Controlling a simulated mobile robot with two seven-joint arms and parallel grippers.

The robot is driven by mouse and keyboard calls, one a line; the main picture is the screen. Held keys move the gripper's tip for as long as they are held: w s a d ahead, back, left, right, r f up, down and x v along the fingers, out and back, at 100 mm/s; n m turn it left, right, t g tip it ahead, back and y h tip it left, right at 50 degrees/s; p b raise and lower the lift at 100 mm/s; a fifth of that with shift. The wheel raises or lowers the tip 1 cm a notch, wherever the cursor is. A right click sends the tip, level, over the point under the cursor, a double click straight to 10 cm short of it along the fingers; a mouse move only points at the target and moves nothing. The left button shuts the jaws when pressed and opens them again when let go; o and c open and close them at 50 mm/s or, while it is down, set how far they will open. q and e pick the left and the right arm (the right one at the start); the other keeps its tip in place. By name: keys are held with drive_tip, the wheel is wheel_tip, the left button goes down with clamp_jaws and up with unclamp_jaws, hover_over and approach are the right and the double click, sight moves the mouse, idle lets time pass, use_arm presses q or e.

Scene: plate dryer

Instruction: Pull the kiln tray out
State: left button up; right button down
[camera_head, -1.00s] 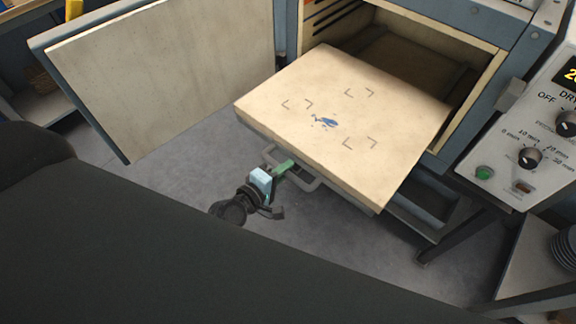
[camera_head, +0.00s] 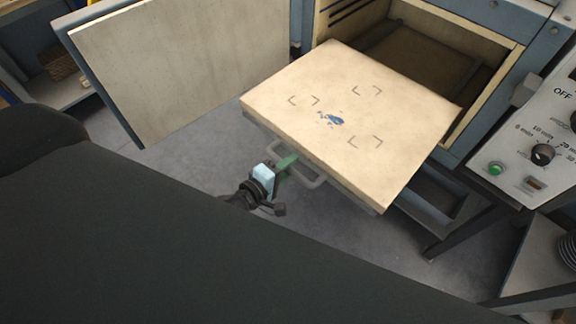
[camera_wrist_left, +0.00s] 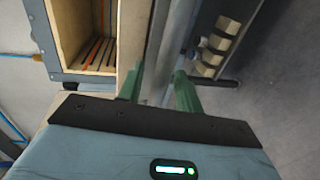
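The kiln tray (camera_head: 410,120) is a flat cream slab with dark corner marks and a blue smudge. It sticks far out of the open kiln (camera_head: 465,45), level, with its back edge near the opening. A grey bar handle (camera_head: 313,183) is on its front edge. My left gripper (camera_head: 287,163) is at this handle, and its green fingers are partly hidden by the bar and the tray edge. In the left wrist view the fingers (camera_wrist_left: 160,88) lie on either side of a grey bar and look closed on it. My right gripper is not in view.
The kiln door (camera_head: 185,65) stands wide open on the left. A control panel (camera_head: 535,150) with knobs and a green button is on the right. Dark stand legs (camera_head: 455,232) are below the kiln. The grey floor in front of the tray is clear.

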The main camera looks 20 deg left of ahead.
use_arm(q)
drive_tip(key=shift+s, duration=0.1)
drive_tip(key=v, duration=0.7)
drive_tip(key=shift+s, duration=0.35)
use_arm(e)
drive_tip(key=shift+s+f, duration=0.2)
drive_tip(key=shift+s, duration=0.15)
use_arm(q)
drive_tip(key=shift+a, duration=0.1)
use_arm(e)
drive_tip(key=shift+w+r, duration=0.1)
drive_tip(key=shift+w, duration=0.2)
